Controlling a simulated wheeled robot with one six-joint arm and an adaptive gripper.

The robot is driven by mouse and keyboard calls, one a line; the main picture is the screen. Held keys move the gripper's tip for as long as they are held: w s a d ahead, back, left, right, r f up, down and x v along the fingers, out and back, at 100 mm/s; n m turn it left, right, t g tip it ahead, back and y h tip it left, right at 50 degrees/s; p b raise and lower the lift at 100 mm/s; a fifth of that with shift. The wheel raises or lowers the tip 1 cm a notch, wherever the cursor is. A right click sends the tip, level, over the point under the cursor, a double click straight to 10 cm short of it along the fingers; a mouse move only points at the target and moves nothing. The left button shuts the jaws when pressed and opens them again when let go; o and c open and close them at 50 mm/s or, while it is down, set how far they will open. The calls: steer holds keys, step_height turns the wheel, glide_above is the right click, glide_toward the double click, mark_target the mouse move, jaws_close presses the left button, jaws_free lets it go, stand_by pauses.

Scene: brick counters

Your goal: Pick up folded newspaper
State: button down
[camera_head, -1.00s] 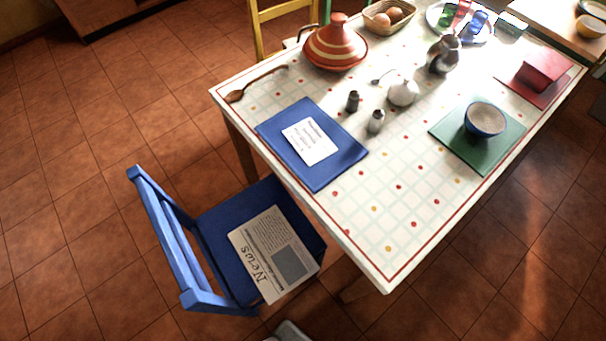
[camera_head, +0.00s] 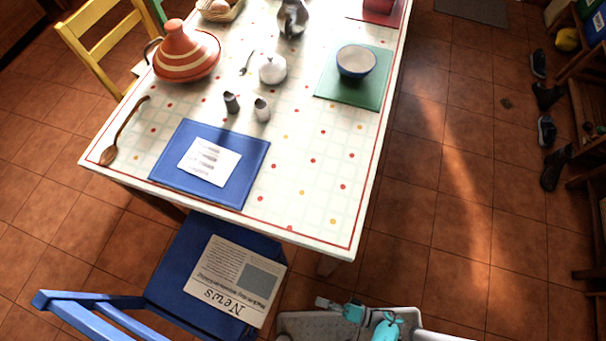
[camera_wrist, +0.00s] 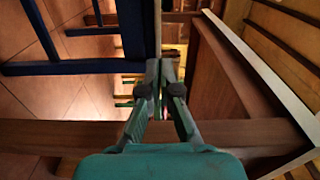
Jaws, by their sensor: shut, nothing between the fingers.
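The folded newspaper (camera_head: 234,279) lies flat on the seat of the blue chair (camera_head: 182,268), its "News" heading toward the front of the head view. My gripper (camera_wrist: 164,64) is shut and empty in the wrist view, its fingertips together. The wrist view looks at the table's underside and legs, with blue chair parts at the left. The newspaper cannot be made out there. In the head view, my teal arm parts show at the bottom, right of the chair and apart from the newspaper; the fingertips are not clear there.
The table (camera_head: 300,225) stands just beyond the chair, its near edge close to the seat. It holds a blue placemat (camera_head: 250,160), a tagine (camera_head: 186,52), shakers, a bowl (camera_head: 356,61) and a wooden spoon (camera_head: 124,132). Open tiled floor (camera_head: 440,230) lies to the right.

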steer(key=w+a, duration=0.1)
steer(key=a, duration=1.1)
steer(key=shift+w+a, duration=0.15)
steer(key=shift+a, duration=0.25)
stand_by(1.8)
stand_by(0.5)
